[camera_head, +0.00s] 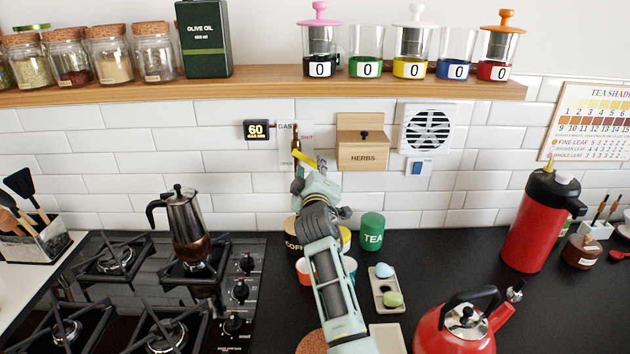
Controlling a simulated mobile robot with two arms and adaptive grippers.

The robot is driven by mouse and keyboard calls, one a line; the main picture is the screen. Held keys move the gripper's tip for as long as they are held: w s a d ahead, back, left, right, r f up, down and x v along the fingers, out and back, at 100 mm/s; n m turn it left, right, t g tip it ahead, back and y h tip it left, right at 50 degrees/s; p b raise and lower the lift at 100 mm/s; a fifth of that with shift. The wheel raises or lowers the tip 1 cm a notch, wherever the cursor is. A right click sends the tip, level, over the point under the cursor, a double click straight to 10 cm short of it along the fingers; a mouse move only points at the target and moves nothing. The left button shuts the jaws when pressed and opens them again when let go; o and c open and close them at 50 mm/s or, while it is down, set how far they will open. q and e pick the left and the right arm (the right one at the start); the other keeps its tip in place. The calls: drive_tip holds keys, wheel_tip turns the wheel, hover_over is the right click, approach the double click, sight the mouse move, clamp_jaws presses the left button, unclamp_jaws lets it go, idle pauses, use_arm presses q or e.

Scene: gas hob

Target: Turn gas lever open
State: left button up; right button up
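The yellow gas lever (304,159) sits on a small brass pipe (295,135) on the tiled wall, in front of a white plate (309,129). The plate reads GAS, with SHUT at the right and OPEN lower down, partly covered. The lever slants down to the right. My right gripper (299,172) reaches up to the wall, its tips just below or at the lever. I cannot tell whether it touches the lever or how far its fingers are apart. My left gripper is not in view.
A gas meter display (256,130) reads 60 left of the lever. A wooden HERBS box (363,157) hangs to the right. Below are canisters, including green TEA (372,232), a hob (167,285) with a moka pot (187,225), and a red kettle (455,332). A jar shelf (270,88) runs above.

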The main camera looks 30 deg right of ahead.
drive_tip(key=v, duration=1.1)
drive_tip(key=shift+s, duration=0.2)
drive_tip(key=shift+c, duration=0.2)
